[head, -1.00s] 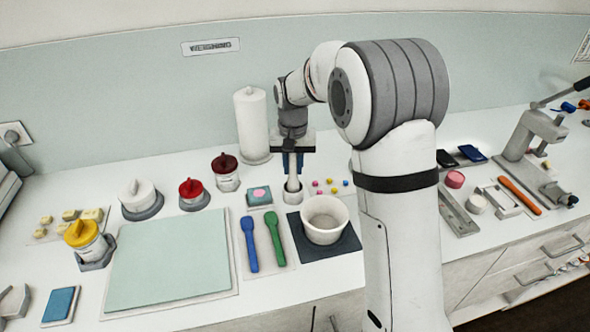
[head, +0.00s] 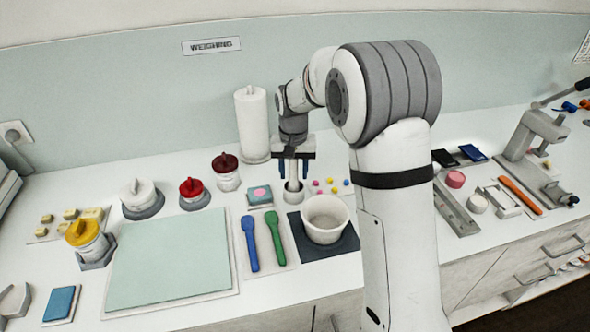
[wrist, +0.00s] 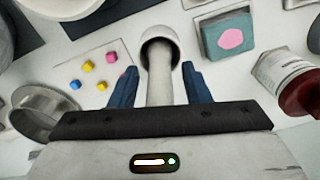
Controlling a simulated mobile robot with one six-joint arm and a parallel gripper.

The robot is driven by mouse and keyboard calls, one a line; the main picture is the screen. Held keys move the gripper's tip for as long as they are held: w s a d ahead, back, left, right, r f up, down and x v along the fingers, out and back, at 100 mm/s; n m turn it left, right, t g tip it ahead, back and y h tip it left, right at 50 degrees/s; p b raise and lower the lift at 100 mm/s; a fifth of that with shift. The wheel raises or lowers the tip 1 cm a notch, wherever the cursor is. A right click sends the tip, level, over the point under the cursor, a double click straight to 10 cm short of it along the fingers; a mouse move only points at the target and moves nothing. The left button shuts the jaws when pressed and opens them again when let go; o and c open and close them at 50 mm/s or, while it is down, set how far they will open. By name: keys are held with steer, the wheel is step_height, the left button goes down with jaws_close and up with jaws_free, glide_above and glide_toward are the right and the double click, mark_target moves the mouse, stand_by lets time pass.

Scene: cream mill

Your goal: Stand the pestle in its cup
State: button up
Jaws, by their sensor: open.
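The pale pestle (head: 294,171) stands about upright with its lower end inside the small grey-white cup (head: 293,197). In the wrist view the pestle (wrist: 159,80) runs from between the fingers down into the round mouth of the cup (wrist: 174,38). My gripper (head: 293,177) is open above the cup, with one blue finger on each side of the pestle. In the wrist view my gripper (wrist: 159,71) shows gaps between both fingers and the shaft. The pestle's foot is hidden inside the cup.
A white mortar bowl (head: 325,232) on a dark mat (head: 348,244) stands close in front, right of the cup. Small coloured cubes (head: 332,181) lie to the right. A teal block with a pink spot (head: 260,194) sits left. A white roll (head: 252,125) stands behind.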

step_height(320, 180, up, 12)
steer(key=shift+r+b, duration=0.2)
steer(key=shift+b, duration=0.1)
steer(key=s+d+r+t, duration=0.1)
steer(key=s+d, duration=0.3)
steer(key=s, duration=0.2)
steer(key=s+d+r, duration=0.1)
steer(key=s+d, duration=0.2)
steer(key=s, duration=0.4)
steer(key=s+d+f+t, duration=0.1)
steer(key=s+d+f, duration=0.1)
steer(key=s, duration=0.6)
steer(key=s+d+f+t, duration=0.1)
steer(key=s+d+f, duration=0.2)
steer(key=s, duration=0.4)
steer(key=shift+s+d+f+n, duration=0.2)
steer(key=shift+s+n, duration=0.1)
steer(key=shift+s, duration=0.1)
steer(key=shift+r, duration=0.1)
